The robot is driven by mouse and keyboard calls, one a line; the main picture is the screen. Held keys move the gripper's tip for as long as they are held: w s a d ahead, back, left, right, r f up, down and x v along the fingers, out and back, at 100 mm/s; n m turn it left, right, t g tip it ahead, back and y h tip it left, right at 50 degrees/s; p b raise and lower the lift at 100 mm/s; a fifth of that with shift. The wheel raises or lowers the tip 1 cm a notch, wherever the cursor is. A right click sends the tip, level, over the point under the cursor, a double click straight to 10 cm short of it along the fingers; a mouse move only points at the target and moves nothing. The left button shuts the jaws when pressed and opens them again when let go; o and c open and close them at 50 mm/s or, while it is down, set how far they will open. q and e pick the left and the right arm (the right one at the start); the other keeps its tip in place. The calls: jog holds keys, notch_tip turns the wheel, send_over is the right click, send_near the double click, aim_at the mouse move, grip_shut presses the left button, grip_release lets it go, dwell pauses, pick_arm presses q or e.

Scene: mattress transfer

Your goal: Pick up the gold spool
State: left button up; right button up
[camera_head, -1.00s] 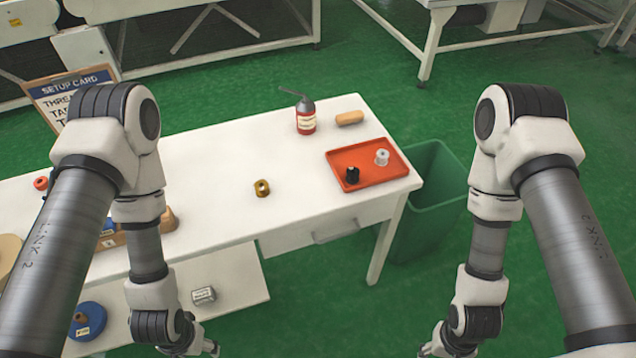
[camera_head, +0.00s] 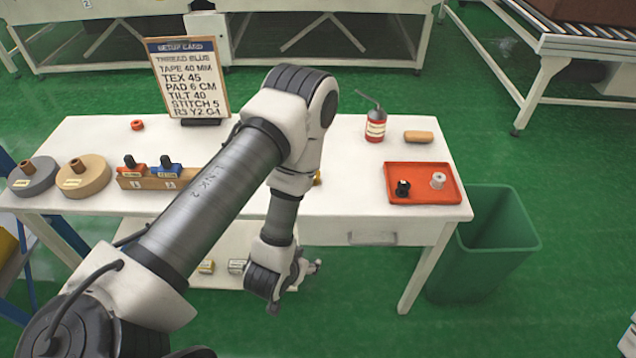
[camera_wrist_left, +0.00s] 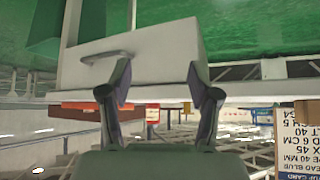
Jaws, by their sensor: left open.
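The gold spool (camera_head: 317,178) stands on the white table (camera_head: 345,205). In the head view only a sliver of it shows beside my left arm, which hides the rest. My left gripper (camera_head: 312,268) is in front of the table and below its top, apart from the spool. In the left wrist view the left gripper (camera_wrist_left: 160,95) has its two fingers spread with nothing between them. The table's front edge and drawer show beyond the fingers. I cannot make out the spool there. My right gripper is not in view.
A red tray (camera_head: 424,199) holds a black and a white spool. A spool rack (camera_head: 150,182) and setup card (camera_head: 190,78) are left. A green bin (camera_head: 487,262) stands right of the table.

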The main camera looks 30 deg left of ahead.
pick_arm(q)
jog(key=w+a+t+b, duration=0.1)
jog(key=w, duration=0.1)
jog(key=w+r+t+y+b, duration=0.1)
jog(key=w+t+b, duration=0.1)
jog(key=w, duration=0.1)
jog(key=w+a+r+t+y+b, duration=0.1)
jog(key=w+t, duration=0.1)
jog(key=shift+w+a+r+n+b, duration=0.15)
jog(key=shift+w+a+n+b, duration=0.2)
jog(key=shift+w+n, duration=0.05)
jog(key=w+a+n+t+y+b, duration=0.1)
jog(key=w+a+b, duration=0.1)
jog(key=b, duration=0.1)
jog(key=w+a+r+t+y+b, duration=0.1)
jog(key=w+a+t+b, duration=0.1)
jog(key=w+a+b, duration=0.1)
jog(key=shift+r+n+y, duration=0.1)
jog(key=shift+n+y, duration=0.3)
jog(key=shift+w+a+r, duration=0.1)
jog(key=shift+w+r, duration=0.1)
jog(key=shift+r, duration=0.05)
jog(key=x, duration=0.4)
jog(key=r+x, duration=0.1)
jog(key=x, duration=0.2)
jog(key=shift+w+d+p, duration=0.2)
jog(key=shift+d+p, duration=0.05)
jog(key=shift+p, duration=0.15)
jog(key=c, duration=1)
